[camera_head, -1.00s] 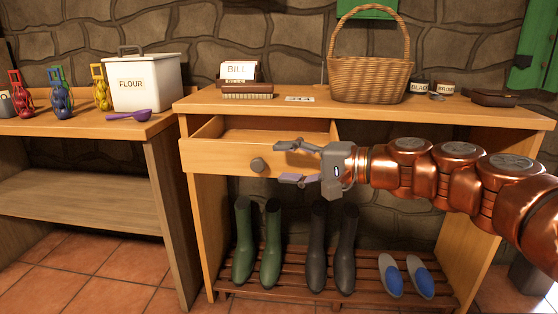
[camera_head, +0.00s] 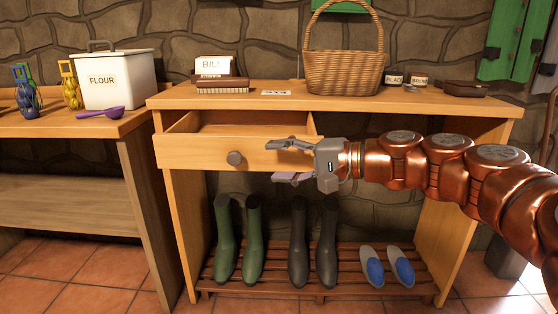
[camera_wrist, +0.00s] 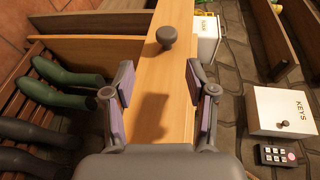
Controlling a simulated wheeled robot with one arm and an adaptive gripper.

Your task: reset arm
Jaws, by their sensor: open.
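My gripper (camera_head: 292,160) is open and empty, in front of the right part of the open drawer (camera_head: 201,155). In the wrist view my gripper (camera_wrist: 160,100) has its two fingers apart, with the drawer's wooden front between and beyond them. The drawer's round dark knob (camera_head: 234,158) is left of the fingertips; it also shows in the wrist view (camera_wrist: 167,37), beyond the fingers and untouched. My arm reaches in from the right, roughly level. The drawer stands pulled out and its visible inside looks empty.
The table (camera_head: 440,102) bears a basket (camera_head: 345,60), a brush (camera_head: 222,85), polish tins and a wallet (camera_head: 465,89). A flour tin (camera_head: 115,80) stands on the left table.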

